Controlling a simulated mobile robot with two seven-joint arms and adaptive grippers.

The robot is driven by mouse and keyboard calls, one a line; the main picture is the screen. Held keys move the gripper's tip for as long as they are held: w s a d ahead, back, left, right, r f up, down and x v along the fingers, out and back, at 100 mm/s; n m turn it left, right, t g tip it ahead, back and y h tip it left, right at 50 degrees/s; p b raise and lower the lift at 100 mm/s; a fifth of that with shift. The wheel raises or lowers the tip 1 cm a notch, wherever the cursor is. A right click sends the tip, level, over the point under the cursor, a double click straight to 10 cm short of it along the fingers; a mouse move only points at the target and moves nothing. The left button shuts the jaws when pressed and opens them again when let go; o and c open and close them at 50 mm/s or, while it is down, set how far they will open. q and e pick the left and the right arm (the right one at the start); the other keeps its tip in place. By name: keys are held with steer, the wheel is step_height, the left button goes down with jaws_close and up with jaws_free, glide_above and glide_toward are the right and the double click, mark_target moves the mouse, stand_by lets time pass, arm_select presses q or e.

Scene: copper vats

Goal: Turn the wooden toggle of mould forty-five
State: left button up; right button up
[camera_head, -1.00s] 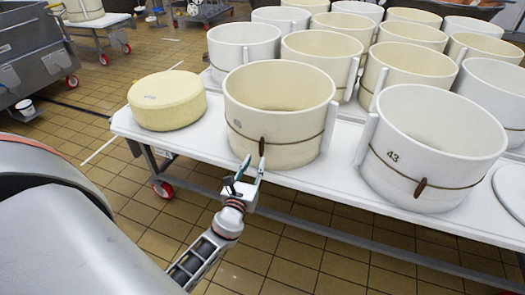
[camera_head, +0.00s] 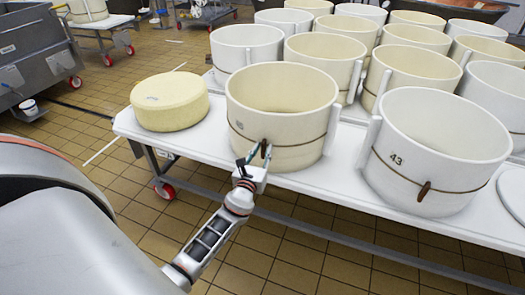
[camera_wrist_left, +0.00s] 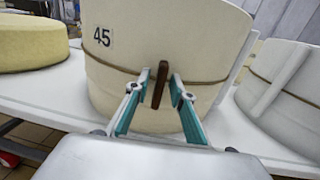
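Mould forty-five (camera_head: 282,110) is a cream round mould at the near edge of the white table, with a cord around it; its number 45 shows in the left wrist view (camera_wrist_left: 104,37). Its brown wooden toggle (camera_wrist_left: 159,84) hangs upright on the cord, and it also shows in the head view (camera_head: 264,148). My left gripper (camera_head: 254,156) is at the mould's front. In the left wrist view its two fingertips (camera_wrist_left: 160,82) stand apart, one on each side of the toggle, with gaps visible. My right gripper is not in view.
Mould 43 (camera_head: 436,140) with its own toggle stands to the right. A yellow cheese wheel (camera_head: 170,101) lies to the left on the white table (camera_head: 330,185). Several more moulds stand behind. The tiled floor (camera_head: 110,215) in front of the table is open.

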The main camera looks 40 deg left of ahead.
arm_select(q)
jaws_close()
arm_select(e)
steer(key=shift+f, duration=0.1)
arm_select(q)
steer(key=shift+f+n+b, duration=0.15)
steer(key=shift+n+b, duration=0.15)
steer(key=shift+n, duration=0.4)
steer(key=n+b, duration=0.1)
steer(key=n, duration=0.4)
steer(key=n+b, duration=0.1)
steer(key=n, duration=0.5)
steer(key=n+b, duration=0.2)
steer(key=n, duration=0.3)
steer(key=shift+s+a+f, duration=0.1)
steer(key=shift+a+f, duration=0.15)
steer(key=shift+a, duration=0.05)
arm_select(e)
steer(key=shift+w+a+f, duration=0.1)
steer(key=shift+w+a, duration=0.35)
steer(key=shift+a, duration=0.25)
arm_select(q)
steer(key=shift+n, duration=0.4)
